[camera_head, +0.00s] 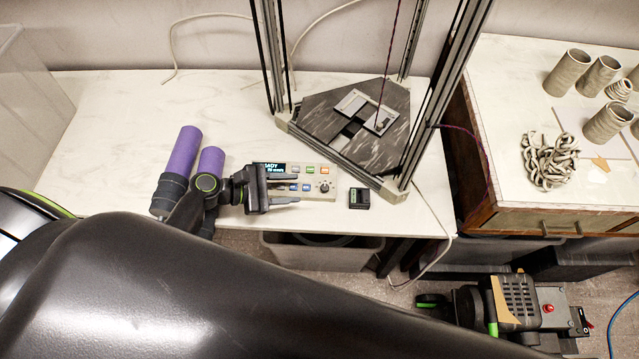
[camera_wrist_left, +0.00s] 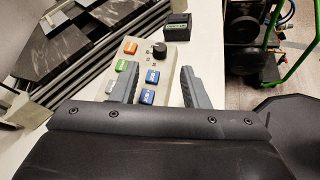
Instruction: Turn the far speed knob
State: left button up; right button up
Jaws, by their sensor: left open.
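A light control box (camera_head: 334,190) with a small lit screen (camera_head: 275,168) and coloured buttons lies at the front of the white table. One black round speed knob (camera_head: 325,187) shows at its right end; it also shows in the left wrist view (camera_wrist_left: 159,49), beyond the fingertips. No second knob is visible, and part of the box is hidden behind my gripper. My left gripper (camera_head: 299,187) is open over the box. In the left wrist view its fingers (camera_wrist_left: 160,70) straddle the blue buttons (camera_wrist_left: 150,84), short of the knob and apart from it. My right gripper is out of view.
A triangular printer frame with dark posts (camera_head: 411,35) stands right behind the box. A small black device (camera_head: 359,198) sits right of the box. Clay pots (camera_head: 567,72) stand on the right table.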

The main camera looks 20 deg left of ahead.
aim_at(324, 188)
pick_arm(q)
jog(key=x, duration=0.3)
jog(key=shift+w+d, duration=0.2)
jog(key=shift+d, duration=0.2)
jog(key=x, duration=0.3)
jog(key=shift+w+d+f+p, duration=0.2)
jog(key=shift+d+f+p, duration=0.05)
jog(key=shift+f+p, duration=0.05)
jog(key=shift+w+d+f, duration=0.15)
jog(key=shift+w+d, duration=0.05)
jog(key=shift+d, duration=0.15)
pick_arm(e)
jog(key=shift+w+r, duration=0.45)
pick_arm(q)
grip_shut()
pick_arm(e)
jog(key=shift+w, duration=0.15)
